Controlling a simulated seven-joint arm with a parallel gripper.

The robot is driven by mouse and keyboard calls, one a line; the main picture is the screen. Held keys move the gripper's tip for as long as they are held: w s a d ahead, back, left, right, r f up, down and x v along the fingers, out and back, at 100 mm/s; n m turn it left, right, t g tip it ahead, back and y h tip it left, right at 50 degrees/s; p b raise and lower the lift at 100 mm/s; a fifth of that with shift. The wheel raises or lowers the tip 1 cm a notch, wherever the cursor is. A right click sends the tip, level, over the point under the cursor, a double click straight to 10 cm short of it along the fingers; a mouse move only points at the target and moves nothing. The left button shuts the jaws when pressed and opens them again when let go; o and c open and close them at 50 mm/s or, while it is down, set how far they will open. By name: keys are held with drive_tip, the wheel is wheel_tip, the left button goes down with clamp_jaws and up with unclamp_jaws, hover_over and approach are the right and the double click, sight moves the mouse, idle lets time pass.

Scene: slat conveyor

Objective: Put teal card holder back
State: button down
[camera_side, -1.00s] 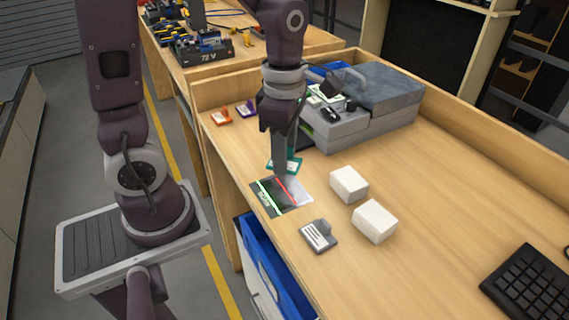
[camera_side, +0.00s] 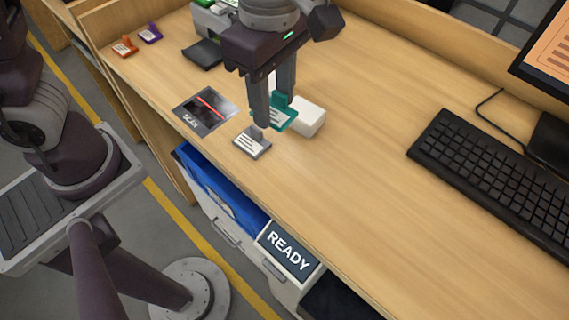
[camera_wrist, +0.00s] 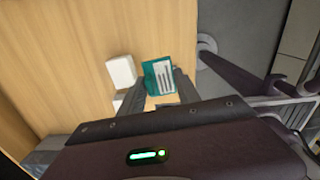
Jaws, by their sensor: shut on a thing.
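The teal card holder (camera_side: 287,119) is held between the fingers of my gripper (camera_side: 272,108), over the desk just behind and right of a grey card holder (camera_side: 252,144). In the wrist view the teal holder (camera_wrist: 153,84) shows its white label, with the fingertips (camera_wrist: 163,93) beside it. I cannot tell how far it is above the desk. An orange card holder (camera_side: 124,48) and a purple card holder (camera_side: 150,34) stand at the far left of the desk.
A dark scan pad (camera_side: 204,108) lies left of the grey holder. A white block (camera_side: 309,120) is close behind the teal holder. A keyboard (camera_side: 495,180) is at right. A blue-fronted bin (camera_side: 220,188) and a READY sign (camera_side: 288,250) are below the desk's front edge.

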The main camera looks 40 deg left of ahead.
sight(286, 172)
drive_tip(key=shift+m, duration=0.7)
drive_tip(key=d+f, duration=0.1)
drive_tip(key=f, duration=0.2)
drive_tip(key=s+d+f, duration=0.1)
drive_tip(key=f, duration=0.2)
drive_tip(key=d+f, duration=0.2)
drive_tip(key=f, duration=0.1)
drive_tip(key=shift+s+f, duration=0.25)
drive_tip(key=shift+f, duration=0.1)
drive_tip(key=shift+f, duration=0.1)
drive_tip(key=c, duration=0.9)
unclamp_jaws()
drive_tip(key=shift+o, duration=0.2)
